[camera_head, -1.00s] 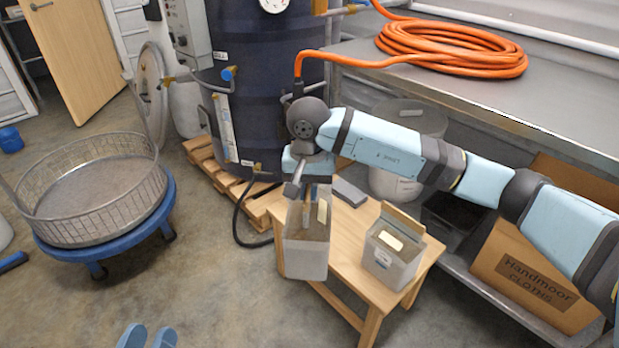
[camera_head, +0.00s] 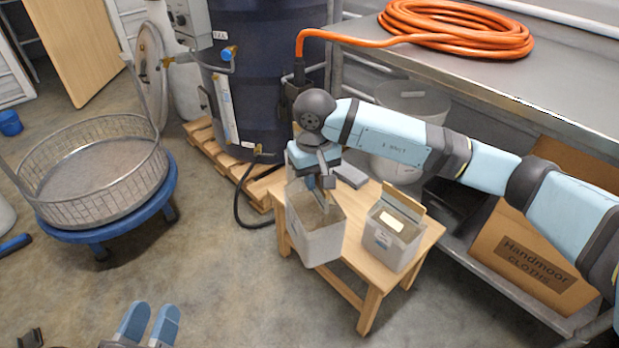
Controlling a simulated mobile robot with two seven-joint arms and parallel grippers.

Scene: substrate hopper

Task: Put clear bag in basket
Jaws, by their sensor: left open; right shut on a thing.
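My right gripper (camera_head: 322,183) is shut on the top of a clear bag (camera_head: 316,232) with brownish contents. The bag hangs tilted at the left side of the wooden stool (camera_head: 362,280), overlapping its edge in view; I cannot tell if they touch. A second similar clear bag (camera_head: 390,245) with a pale label stands upright on the stool. The round wire basket (camera_head: 95,205) is at the left, with no bag visible in it. My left gripper (camera_head: 148,322) is open and empty at the bottom edge, its two blue fingers pointing up, well below the basket.
The basket rests on a blue wheeled dolly (camera_head: 130,228). A dark drum (camera_head: 262,90) stands on a wooden pallet (camera_head: 225,168) behind, with a black hose (camera_head: 240,208) on the floor. A metal bench (camera_head: 470,80) and a cardboard box (camera_head: 530,255) are at the right. Floor between dolly and stool is clear.

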